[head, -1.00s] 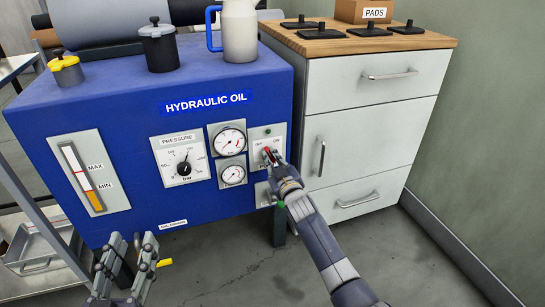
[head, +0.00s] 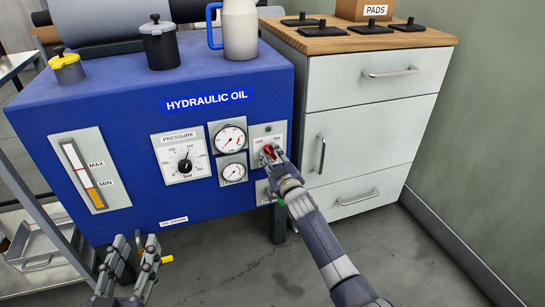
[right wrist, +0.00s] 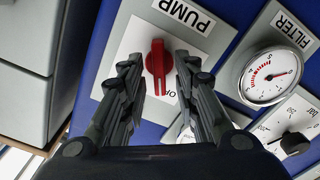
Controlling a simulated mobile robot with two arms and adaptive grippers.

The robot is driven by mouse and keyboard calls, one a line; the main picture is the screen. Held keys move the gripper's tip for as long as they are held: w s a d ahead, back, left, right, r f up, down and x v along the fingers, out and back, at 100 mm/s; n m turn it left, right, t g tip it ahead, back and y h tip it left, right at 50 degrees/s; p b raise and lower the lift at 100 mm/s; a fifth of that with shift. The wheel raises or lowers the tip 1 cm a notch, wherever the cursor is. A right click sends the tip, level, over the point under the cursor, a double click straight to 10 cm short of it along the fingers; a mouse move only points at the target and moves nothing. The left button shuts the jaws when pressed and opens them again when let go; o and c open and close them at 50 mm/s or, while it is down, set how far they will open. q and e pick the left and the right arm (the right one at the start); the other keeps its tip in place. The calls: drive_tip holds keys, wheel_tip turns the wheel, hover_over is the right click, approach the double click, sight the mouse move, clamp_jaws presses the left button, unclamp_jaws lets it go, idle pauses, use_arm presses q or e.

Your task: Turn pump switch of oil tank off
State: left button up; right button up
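The blue oil tank (head: 120,122) has a pump switch, a red knob (head: 268,151) on a pale plate marked OFF and ON, at the right of its front face. In the right wrist view the knob (right wrist: 158,66) stands between the fingers of my right gripper (right wrist: 158,72), with a gap on each side. That gripper (head: 273,158) is open in front of the plate. I cannot tell which mark the knob points to. A small green light (head: 268,129) is above it. My left gripper (head: 136,243) is open and empty, low in front of the tank.
Two round gauges (head: 230,138) and a pressure dial (head: 182,163) are left of the switch. A white drawer cabinet (head: 365,128) stands right of the tank. A black canister (head: 160,48) and a pale jug (head: 240,32) are on the tank. The floor (head: 225,260) in front is clear.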

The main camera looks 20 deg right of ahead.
drive_tip(key=shift+s, duration=0.1)
drive_tip(key=s, duration=1.2)
drive_tip(key=shift+d, duration=0.25)
